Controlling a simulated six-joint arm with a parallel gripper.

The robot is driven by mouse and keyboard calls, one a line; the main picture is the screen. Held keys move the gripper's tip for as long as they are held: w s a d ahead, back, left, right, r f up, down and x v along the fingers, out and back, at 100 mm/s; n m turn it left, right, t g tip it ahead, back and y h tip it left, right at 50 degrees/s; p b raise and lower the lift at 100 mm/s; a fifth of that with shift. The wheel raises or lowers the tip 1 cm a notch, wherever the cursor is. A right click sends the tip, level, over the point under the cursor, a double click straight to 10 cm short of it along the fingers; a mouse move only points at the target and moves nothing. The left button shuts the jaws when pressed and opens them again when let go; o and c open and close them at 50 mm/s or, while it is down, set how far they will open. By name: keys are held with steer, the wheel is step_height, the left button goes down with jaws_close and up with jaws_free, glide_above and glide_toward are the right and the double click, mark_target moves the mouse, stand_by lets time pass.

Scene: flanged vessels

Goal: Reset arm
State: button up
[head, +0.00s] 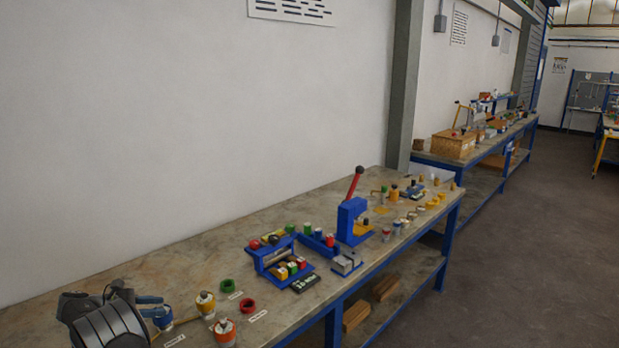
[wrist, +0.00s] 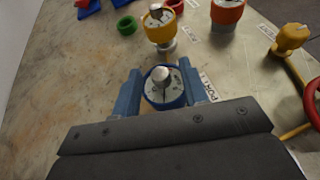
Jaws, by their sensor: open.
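My gripper (wrist: 160,73) is open, with one blue finger on each side of a blue-rimmed vessel (wrist: 163,92) that has a white marked top and a grey knob. Whether the fingers touch it I cannot tell. In the head view my gripper (head: 152,307) is low at the left, over the near end of the bench. A yellow vessel (wrist: 160,30) stands just beyond the fingers, and an orange-red vessel (wrist: 227,13) stands to its right. Both show in the head view, the yellow one (head: 206,304) and the orange-red one (head: 225,333).
A green ring (head: 227,286) and a red ring (head: 247,306) lie on the bench (head: 190,256). A yellow-knobbed item (wrist: 291,38) is at the wrist view's right. Farther along are a blue rack (head: 270,259) and a red-handled blue press (head: 350,220). Bare bench lies along the wall.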

steer(key=shift+a, duration=0.1)
stand_by(0.3)
steer(key=v, duration=0.7)
steer(key=x, duration=0.6)
steer(key=shift+w+d, duration=0.15)
steer(key=shift+d, duration=0.2)
steer(key=shift+w+d+f, duration=0.1)
steer(key=shift+d+f, duration=0.05)
steer(key=shift+s+d+n+t+y, duration=0.15)
steer(key=shift+n+t+y, duration=0.95)
steer(key=shift+n, duration=0.25)
steer(key=shift+s+d+n+t+y, duration=0.1)
steer(key=shift+d+n+t+y, duration=0.05)
steer(key=shift+n+t+y, duration=1)
steer(key=n+y, duration=0.2)
steer(key=n+t+y, duration=0.1)
steer(key=n+y, duration=0.3)
steer(key=y, duration=0.1)
steer(key=shift+s+d+t, duration=0.1)
steer(key=shift+d+t, duration=0.25)
steer(key=shift+d, duration=0.05)
steer(key=v, duration=1.4)
steer(key=shift+n, duration=0.3)
steer(key=shift+s, duration=0.1)
